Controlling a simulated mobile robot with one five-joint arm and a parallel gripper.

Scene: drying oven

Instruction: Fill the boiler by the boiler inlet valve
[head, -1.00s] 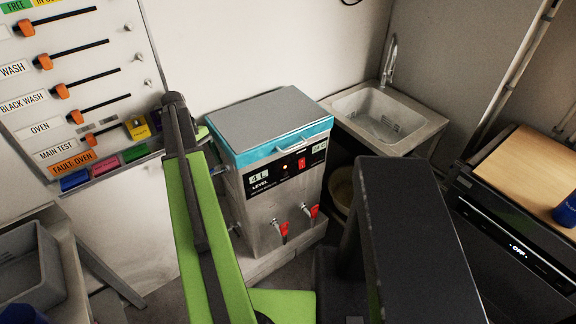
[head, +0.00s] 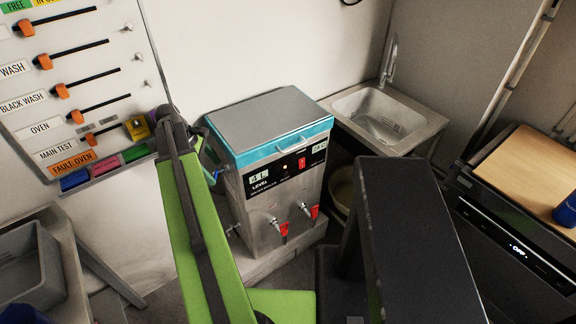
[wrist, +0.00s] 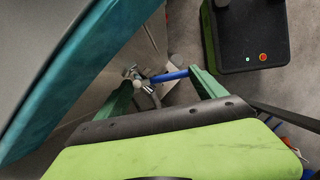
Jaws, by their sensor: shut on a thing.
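The boiler (head: 275,185) is a steel box with a teal band under its grey lid, and its front level display reads 4 L. The boiler inlet valve (wrist: 168,76) has a blue lever at a metal fitting low on the boiler's side in the wrist view. My gripper (wrist: 163,84) has its green fingers on either side of this lever and is shut on it. In the head view my arm hides most of the gripper, beside the boiler's left side.
Two red-handled taps (head: 284,230) stick out of the boiler's front. A sink (head: 382,117) stands behind right, and a dark oven (head: 515,230) is at the right. A board with orange sliders (head: 85,80) hangs at the left. A grey bin (head: 30,265) is at lower left.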

